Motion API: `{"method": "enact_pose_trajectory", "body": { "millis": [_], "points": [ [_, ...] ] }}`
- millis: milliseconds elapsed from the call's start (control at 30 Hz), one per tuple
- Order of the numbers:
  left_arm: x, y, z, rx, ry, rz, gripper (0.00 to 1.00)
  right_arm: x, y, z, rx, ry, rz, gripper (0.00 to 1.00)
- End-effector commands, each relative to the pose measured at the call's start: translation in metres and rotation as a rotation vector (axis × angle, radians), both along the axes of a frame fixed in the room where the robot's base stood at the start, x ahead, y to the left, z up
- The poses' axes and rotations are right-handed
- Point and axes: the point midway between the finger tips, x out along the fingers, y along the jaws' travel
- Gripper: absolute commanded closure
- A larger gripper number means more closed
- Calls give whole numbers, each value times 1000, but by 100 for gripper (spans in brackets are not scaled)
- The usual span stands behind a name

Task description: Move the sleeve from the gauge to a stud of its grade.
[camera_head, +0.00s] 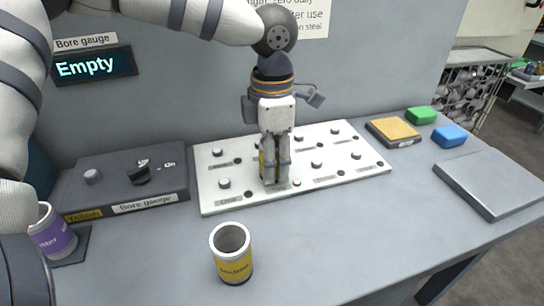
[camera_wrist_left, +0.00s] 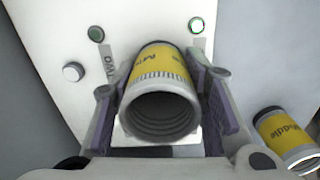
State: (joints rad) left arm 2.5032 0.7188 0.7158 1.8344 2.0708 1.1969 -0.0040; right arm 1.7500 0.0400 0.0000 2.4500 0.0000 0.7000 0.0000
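A yellow sleeve (camera_wrist_left: 160,95) is between the fingers of my left gripper (camera_head: 275,180), also in the left wrist view (camera_wrist_left: 163,100). Both fingers press its sides, and its open end faces the wrist camera. It is mostly hidden behind the gripper in the head view. The gripper points down at the front middle of the white stud board (camera_head: 208,190). I cannot tell whether the sleeve is around a stud. The bore gauge (camera_head: 120,165) has no sleeve on it; its display (camera_head: 95,66) reads "Empty". My right gripper is not in view.
A second yellow sleeve (camera_head: 232,262) stands on the table before the board. A purple sleeve (camera_head: 52,235) stands on a dark pad at the left. Several studs are bare. A grey plate (camera_head: 495,180) lies at right.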

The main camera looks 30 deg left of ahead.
Motion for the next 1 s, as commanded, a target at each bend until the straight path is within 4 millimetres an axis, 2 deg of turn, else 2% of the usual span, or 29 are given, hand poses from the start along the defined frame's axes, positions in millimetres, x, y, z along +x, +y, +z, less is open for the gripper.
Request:
{"method": "enact_pose_trajectory", "body": {
  "millis": [33,100,367,467,567,800,900,1000],
  "points": [
    [0,0,1,0,-1,0,51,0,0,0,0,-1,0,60],
    [0,0,1,0,-1,0,37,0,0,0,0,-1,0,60],
    [0,0,0,1,1,0,37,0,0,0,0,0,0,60],
    [0,0,7,1,-2,0,37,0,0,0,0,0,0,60],
    [1,0,28,-1,-5,1,37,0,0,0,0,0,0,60],
    [1,0,92,1,-5,0,37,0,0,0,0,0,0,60],
    [0,0,109,0,-3,1,37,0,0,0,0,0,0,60],
    [0,0,118,1,-1,0,37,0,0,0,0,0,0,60]
  ]
}}
